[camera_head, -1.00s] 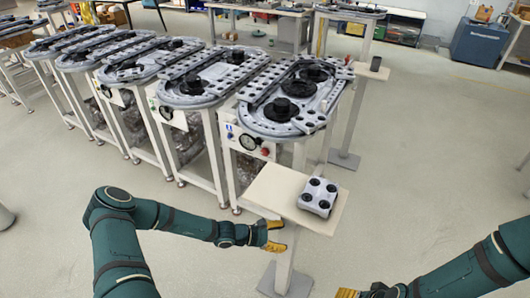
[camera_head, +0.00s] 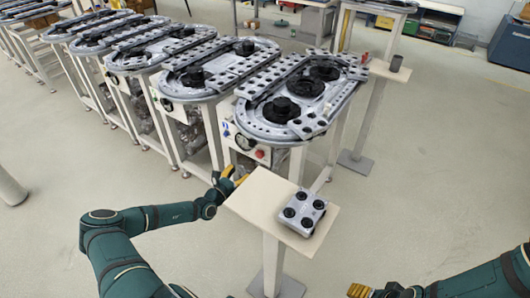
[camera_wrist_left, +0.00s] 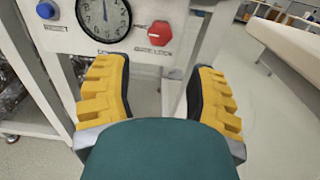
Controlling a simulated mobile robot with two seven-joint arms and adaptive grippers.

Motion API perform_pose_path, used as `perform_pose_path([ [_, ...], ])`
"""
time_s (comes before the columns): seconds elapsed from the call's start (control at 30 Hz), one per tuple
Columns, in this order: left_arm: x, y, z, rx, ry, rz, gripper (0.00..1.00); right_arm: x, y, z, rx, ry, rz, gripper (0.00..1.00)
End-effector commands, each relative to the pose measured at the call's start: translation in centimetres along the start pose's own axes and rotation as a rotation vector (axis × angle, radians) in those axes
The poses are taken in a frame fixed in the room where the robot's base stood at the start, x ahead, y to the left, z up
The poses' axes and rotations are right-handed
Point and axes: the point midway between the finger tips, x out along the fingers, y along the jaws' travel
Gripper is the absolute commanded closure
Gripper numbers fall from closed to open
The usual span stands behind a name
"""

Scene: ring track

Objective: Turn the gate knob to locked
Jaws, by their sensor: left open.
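The red gate knob (camera_head: 260,154) is on the white front panel of the nearest ring track. It also shows in the left wrist view (camera_wrist_left: 160,33), as a red faceted knob with small lettering around it, too small to read surely. My left gripper (camera_head: 236,177) is at the left of the small side table, just below and in front of this panel. In the left wrist view its yellow fingers (camera_wrist_left: 157,72) are spread with nothing between them, and the knob is beyond their tips, apart from them. My right gripper (camera_head: 357,291) is low at the bottom edge; its opening is unclear.
Floor on the right is clear.

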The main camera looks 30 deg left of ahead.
Motion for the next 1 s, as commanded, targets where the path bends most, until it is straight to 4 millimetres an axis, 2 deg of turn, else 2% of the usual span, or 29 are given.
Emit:
perform_pose_path([
  [0.6,10.9,-0.2,-0.2,0.000,0.000,-0.004,0.44,2.6,1.0,1.2,-0.008,-0.025,-0.003,0.32],
  [0.8,12.9,-0.2,-0.1,0.000,0.000,-0.003,0.44,3.2,1.2,1.5,-0.010,-0.031,-0.003,0.32],
  [1.0,13.3,-0.1,-0.1,0.000,0.001,-0.002,0.44,3.3,1.2,1.6,-0.010,-0.033,-0.004,0.32],
])
